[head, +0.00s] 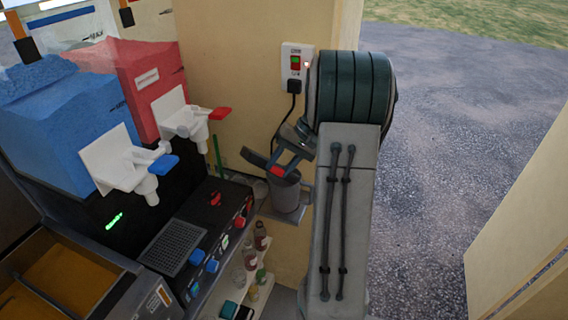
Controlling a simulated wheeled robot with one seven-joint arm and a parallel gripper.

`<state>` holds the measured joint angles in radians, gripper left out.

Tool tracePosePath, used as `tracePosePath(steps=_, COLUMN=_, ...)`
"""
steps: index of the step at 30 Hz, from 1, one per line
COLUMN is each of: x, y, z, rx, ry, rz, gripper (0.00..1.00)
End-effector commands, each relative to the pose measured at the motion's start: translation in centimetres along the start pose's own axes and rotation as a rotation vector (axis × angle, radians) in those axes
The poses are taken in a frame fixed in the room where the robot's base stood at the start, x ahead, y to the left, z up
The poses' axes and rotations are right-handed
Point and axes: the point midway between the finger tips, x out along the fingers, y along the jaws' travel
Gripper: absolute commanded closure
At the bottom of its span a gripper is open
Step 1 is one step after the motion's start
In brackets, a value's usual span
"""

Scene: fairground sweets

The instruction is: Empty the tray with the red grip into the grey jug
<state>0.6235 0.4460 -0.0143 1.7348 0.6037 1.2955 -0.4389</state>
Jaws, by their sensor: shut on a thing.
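The grey jug (286,196) stands upright on a small grey shelf against the tan wall. My gripper (283,168) is just above the jug's mouth, partly hidden by my own arm. It is shut on the red grip of a dark tray (256,158); a bit of red shows at the jaws. The tray sticks out to the left of the jaws, over or beside the jug's left rim, and looks tilted. I cannot see what is in the tray or in the jug.
A slush machine with a blue tank (50,125) and a red tank (140,80) stands at left, above a drip grate (173,248). Several small bottles (260,237) stand on a low shelf below the jug. A wall socket (295,62) with a plug is above.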

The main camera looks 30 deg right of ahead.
Motion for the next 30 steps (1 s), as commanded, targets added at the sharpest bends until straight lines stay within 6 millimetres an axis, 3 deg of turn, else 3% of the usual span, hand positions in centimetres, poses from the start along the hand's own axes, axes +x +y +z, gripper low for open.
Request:
tracePosePath(steps=1, x=0.9, y=0.2, z=0.1, rx=-0.012, ry=0.017, rz=0.02, gripper=0.92)
tracePosePath(steps=27, x=7.7, y=1.1, z=2.3, rx=-0.179, ry=0.345, rz=0.408, gripper=0.92)
tracePosePath(steps=30, x=7.1, y=0.4, z=2.6, rx=-0.21, ry=0.401, rz=0.472, gripper=0.92)
